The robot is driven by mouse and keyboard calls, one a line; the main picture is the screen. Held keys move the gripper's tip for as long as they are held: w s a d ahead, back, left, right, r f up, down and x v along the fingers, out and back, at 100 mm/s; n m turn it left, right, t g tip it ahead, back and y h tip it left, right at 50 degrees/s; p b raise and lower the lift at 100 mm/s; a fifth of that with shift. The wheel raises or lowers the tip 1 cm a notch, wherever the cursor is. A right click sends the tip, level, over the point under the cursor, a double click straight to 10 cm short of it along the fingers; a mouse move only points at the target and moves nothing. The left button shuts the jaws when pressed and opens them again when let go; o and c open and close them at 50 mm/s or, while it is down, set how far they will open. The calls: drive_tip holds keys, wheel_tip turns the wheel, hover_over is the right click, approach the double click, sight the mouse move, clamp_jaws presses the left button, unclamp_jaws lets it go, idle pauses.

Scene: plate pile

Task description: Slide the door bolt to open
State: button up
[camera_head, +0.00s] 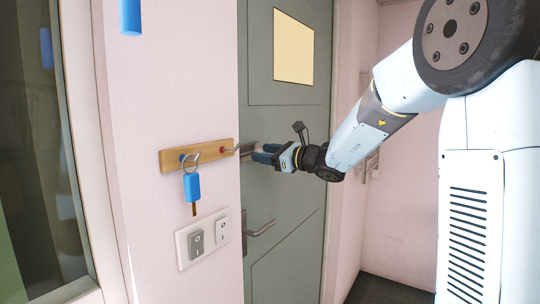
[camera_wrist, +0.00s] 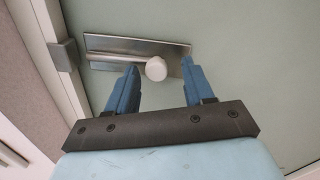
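The door bolt (camera_wrist: 110,58) is a metal rod on a steel plate on the grey-green door (camera_head: 288,180). It has a round white knob (camera_wrist: 156,68). In the wrist view the rod's left end reaches to a grey catch (camera_wrist: 63,55) on the door frame. My gripper (camera_wrist: 160,72) is open, with one blue finger on each side of the knob; I cannot tell whether either touches it. In the head view my gripper (camera_head: 263,153) is at the door and hides most of the bolt.
A door handle (camera_head: 262,229) is below the bolt. On the pink wall to the left are a wooden key rack (camera_head: 220,155) with a blue-tagged key (camera_head: 192,187) and a light switch panel (camera_head: 209,238). A yellow sheet (camera_head: 293,46) is on the upper door.

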drive_tip(key=v, duration=1.3)
drive_tip(key=shift+s+d, duration=0.25)
drive_tip(key=shift+d, duration=0.05)
drive_tip(key=shift+s+a, duration=0.1)
drive_tip(key=s+a+f+n+g+h, duration=0.25)
drive_tip(key=s+n, duration=0.25)
drive_tip(key=s, duration=0.3)
drive_tip(key=s+a+f+n+g+h, duration=0.1)
drive_tip(key=s+f+n+g+h, duration=0.1)
drive_tip(key=s+f+n+g, duration=0.35)
drive_tip(key=s+d+f+n+t+h, duration=0.2)
drive_tip(key=s+d+n+h, duration=0.7)
drive_tip(key=s, duration=0.5)
drive_tip(key=shift+d+f+n+t+h, duration=0.25)
drive_tip(key=shift+d+n+t+h, duration=0.1)
drive_tip(key=shift+d+n, duration=1)
